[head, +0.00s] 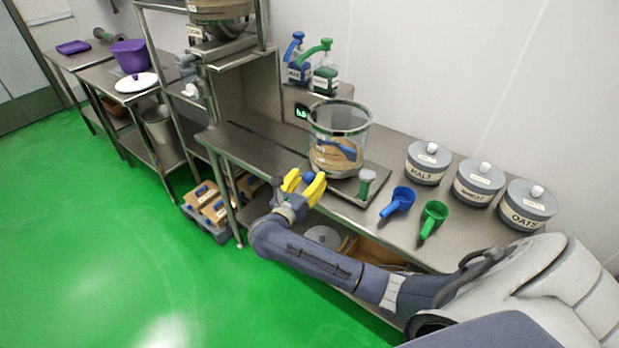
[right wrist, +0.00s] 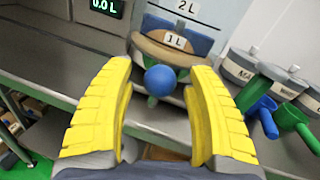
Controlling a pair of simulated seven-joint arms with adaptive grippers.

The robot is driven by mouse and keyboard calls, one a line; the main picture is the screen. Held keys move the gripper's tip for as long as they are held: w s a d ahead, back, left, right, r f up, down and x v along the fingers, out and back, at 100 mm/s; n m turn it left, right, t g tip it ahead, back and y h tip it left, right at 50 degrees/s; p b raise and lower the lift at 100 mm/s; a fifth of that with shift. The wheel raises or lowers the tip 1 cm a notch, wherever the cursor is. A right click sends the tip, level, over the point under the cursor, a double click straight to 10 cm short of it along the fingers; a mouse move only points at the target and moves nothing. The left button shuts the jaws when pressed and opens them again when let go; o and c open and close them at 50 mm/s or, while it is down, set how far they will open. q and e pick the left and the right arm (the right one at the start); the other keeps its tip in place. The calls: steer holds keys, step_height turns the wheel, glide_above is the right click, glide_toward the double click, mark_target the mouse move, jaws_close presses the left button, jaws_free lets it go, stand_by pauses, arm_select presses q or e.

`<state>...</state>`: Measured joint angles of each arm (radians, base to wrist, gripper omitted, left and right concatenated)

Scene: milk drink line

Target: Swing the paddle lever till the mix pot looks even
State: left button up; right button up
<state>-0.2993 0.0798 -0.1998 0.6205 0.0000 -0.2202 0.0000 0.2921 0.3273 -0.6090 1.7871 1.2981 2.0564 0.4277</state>
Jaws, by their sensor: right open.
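The mix pot (head: 345,123) is a clear vessel with a metal rim, standing on a metal base on the bench. Tan contents and a blue paddle show in its lower part. In the right wrist view the pot (right wrist: 207,14) carries 1 L and 2 L labels. The paddle lever ends in a blue ball knob (right wrist: 160,80), which also shows in the head view (head: 308,177). My right gripper (head: 307,174) is open in front of the pot, its yellow fingers to either side of the knob. In the wrist view (right wrist: 161,68) gaps show between knob and fingers. My left gripper is out of view.
A blue scoop (head: 402,197) and a green scoop (head: 433,214) lie farther right, before lidded canisters (head: 428,163). Two pump bottles (head: 325,80) stand behind. A display (right wrist: 106,7) reads 0.0 L.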

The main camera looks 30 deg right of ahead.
steer(key=shift+w+d, duration=0.15)
steer(key=shift+d, duration=0.15)
steer(key=shift+c, duration=0.2)
jaws_close()
stand_by(0.3)
